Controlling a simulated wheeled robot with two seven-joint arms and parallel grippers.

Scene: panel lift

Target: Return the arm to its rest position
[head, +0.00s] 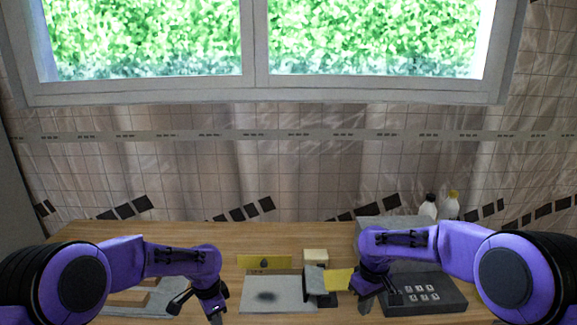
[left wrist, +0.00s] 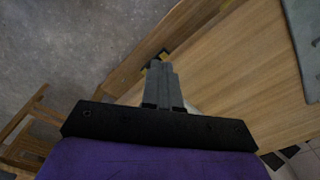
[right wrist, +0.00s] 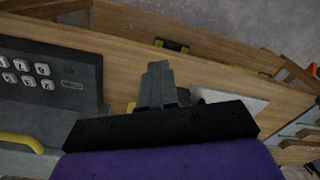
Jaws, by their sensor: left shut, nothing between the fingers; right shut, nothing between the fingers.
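My left gripper (head: 213,308) hangs low over the left part of the wooden table (head: 190,232); its fingers are together and empty in the left wrist view (left wrist: 160,70). My right gripper (head: 365,303) is between a grey and yellow piece (head: 318,283) and a dark keypad box (head: 432,297). Its fingers are together with nothing between them in the right wrist view (right wrist: 158,70), where the keypad box (right wrist: 60,72) is at the left. A pale flat panel (head: 285,301) with a dark blurred patch lies between the grippers.
A yellow plate (head: 250,262) with a dark mark stands behind the pale panel. A cream block (head: 315,256) sits beside it. A grey box (head: 400,223) and two bottles (head: 428,209) are at the back right. The table's back left is clear. A window (head: 255,92) is above.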

